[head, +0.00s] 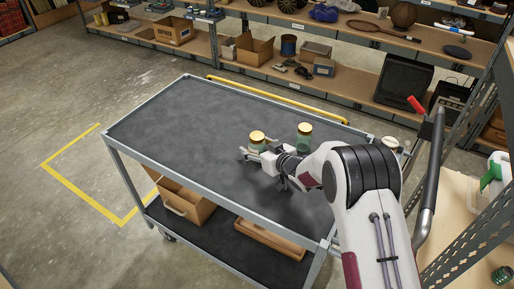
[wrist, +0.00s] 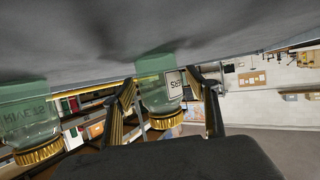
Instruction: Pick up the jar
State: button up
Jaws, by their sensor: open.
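Two greenish glass jars with gold lids stand on the dark top of the cart. One jar (head: 257,143) is right beside my gripper (head: 248,154); the other jar (head: 304,132) stands to its right, behind my arm. In the wrist view, which looks upside down, my gripper's (wrist: 165,84) two fingers are apart. A labelled jar (wrist: 158,95) shows in the gap between them; I cannot tell whether it is fully between the fingers or just beyond. A second jar (wrist: 28,120), with lettering on its glass, is at the left, outside the fingers. My gripper is open and holds nothing.
The cart top (head: 190,125) is clear on the left. A yellow bar (head: 275,100) runs along its far side. The lower shelf holds a cardboard box (head: 183,203) and a tray (head: 270,240). Loaded storage shelves (head: 345,80) stand behind; a green jar-like item (head: 502,275) is at bottom right.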

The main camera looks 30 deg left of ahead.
aim_at(257, 136)
dwell(0.3)
jog(key=c, duration=1.3)
jog(key=shift+r, duration=0.15)
jog(key=shift+r, duration=4.9)
